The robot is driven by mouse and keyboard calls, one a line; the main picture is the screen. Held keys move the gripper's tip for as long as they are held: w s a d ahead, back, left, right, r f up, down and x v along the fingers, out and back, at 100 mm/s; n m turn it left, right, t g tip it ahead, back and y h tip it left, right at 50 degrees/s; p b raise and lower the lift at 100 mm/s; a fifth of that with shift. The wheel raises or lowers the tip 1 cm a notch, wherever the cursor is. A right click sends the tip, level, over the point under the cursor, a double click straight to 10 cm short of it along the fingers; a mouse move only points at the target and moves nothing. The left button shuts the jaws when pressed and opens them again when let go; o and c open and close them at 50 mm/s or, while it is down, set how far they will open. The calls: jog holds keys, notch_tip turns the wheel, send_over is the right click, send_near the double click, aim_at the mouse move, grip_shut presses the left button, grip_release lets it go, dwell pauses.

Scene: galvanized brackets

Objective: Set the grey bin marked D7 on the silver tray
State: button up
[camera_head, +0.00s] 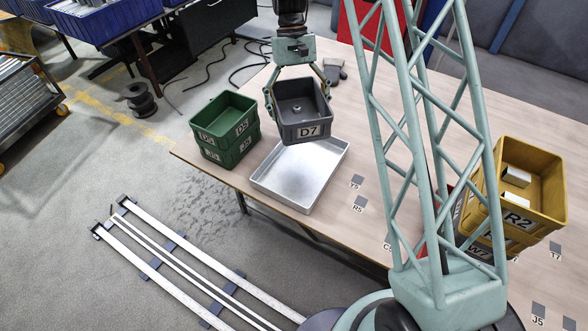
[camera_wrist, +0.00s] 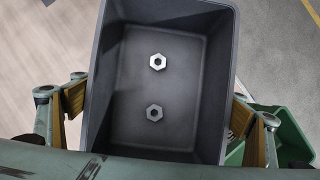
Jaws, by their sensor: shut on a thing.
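The grey bin marked D7 (camera_head: 301,130) hangs in my gripper (camera_head: 298,88), upright, above the far part of the silver tray (camera_head: 272,184). The gripper's fingers are shut on two opposite sides of the bin; the wrist view also shows them (camera_wrist: 156,115) against its walls. In the wrist view the grey bin (camera_wrist: 185,85) holds two hex nuts. The silver tray is empty where I see it and lies on the table near its left edge. The bin hides a little of the tray's far edge. The gap under the bin is hard to judge.
Stacked green bins (camera_head: 224,125) stand just left of the tray, close to the hanging bin. Yellow bins (camera_head: 520,195) with R2 on the upper one stand at the right, behind my arm. A dark object (camera_head: 334,70) lies behind the gripper. Bare table (camera_head: 375,140) lies right of the tray.

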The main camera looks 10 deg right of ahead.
aim_at(317, 116)
jog(key=shift+d, duration=0.1)
dwell(0.3)
jog(key=shift+s+d+f, duration=0.1)
jog(key=shift+d+f, duration=0.05)
jog(key=shift+d, duration=0.1)
jog(key=d+n, duration=0.1)
jog(key=s+d+f+n+h, duration=0.1)
jog(key=d, duration=0.1)
jog(key=d+n, duration=0.1)
jog(key=d, duration=0.1)
jog(key=shift+s+f+n, duration=0.15)
jog(key=shift+f+n, duration=0.2)
jog(key=shift+n, duration=0.05)
jog(key=f+n+t+h, duration=0.1)
jog(key=n, duration=0.4)
jog(key=f+n+t+h+b, duration=0.1)
jog(key=n+t, duration=0.1)
jog(key=n, duration=0.4)
jog(key=w+d+f+n+t+h, duration=0.1)
jog(key=n+t, duration=0.1)
jog(key=n, duration=0.3)
jog(key=shift+w+d+f+n+b, duration=0.1)
jog(key=shift+f+n+b, duration=0.2)
jog(key=shift+f, duration=0.1)
jog(key=s+a+f+n+t, duration=0.2)
jog(key=s+a+n, duration=0.2)
jog(key=a+n, duration=0.2)
jog(key=shift+s+a+f+n+t+y, duration=0.3)
jog(key=shift+s+a+f+y, duration=0.05)
jog(key=shift+a+f+y, duration=0.1)
